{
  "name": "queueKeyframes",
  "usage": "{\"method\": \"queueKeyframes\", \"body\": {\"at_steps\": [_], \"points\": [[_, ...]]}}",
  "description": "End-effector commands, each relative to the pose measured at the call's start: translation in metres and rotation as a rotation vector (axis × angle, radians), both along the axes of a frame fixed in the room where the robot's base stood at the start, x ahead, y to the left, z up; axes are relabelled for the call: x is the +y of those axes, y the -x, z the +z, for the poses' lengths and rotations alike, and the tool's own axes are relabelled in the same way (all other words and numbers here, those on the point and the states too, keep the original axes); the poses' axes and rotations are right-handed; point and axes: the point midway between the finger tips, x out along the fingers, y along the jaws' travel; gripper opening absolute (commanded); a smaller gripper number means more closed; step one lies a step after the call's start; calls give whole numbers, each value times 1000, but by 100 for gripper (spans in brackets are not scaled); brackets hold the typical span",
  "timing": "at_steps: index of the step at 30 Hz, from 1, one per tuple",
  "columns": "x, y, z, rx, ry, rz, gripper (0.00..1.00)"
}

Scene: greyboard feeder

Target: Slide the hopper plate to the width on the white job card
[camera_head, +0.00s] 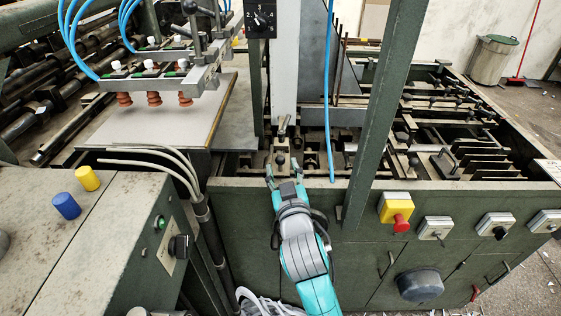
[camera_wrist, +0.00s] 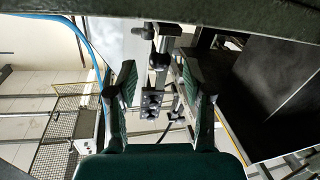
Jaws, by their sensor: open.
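My gripper (camera_head: 283,171) is open at the front edge of the feeder. Its two fingers also show in the wrist view (camera_wrist: 158,78), apart, with nothing held. A dark round knob on a small metal block (camera_head: 280,158) lies just beyond the fingertips. In the wrist view, a knob (camera_wrist: 159,61) on a metal fitting appears between the fingers; I cannot tell whether they touch it. A tall pale upright plate (camera_head: 285,65), perhaps the hopper plate, stands behind the block. A white card (camera_head: 549,168) is cut off at the right edge; its writing is unreadable.
A green post (camera_head: 385,105) stands right of my gripper, with a hanging blue hose (camera_head: 328,110) nearby. Suction cups (camera_head: 154,98) hang over a grey board (camera_head: 140,130) at left. A red emergency button (camera_head: 400,222) is on the front panel. A black dial (camera_head: 260,19) is above.

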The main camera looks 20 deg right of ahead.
Motion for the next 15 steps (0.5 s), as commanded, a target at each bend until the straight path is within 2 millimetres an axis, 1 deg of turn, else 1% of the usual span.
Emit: {"method": "queueKeyframes", "body": {"at_steps": [1,6,9,15], "points": [[3,11,-1,2,1,3,51],[9,43,-1,2,1,2,51],[12,58,-1,2,1,2,51],[16,75,0,0,0,2,51]]}}
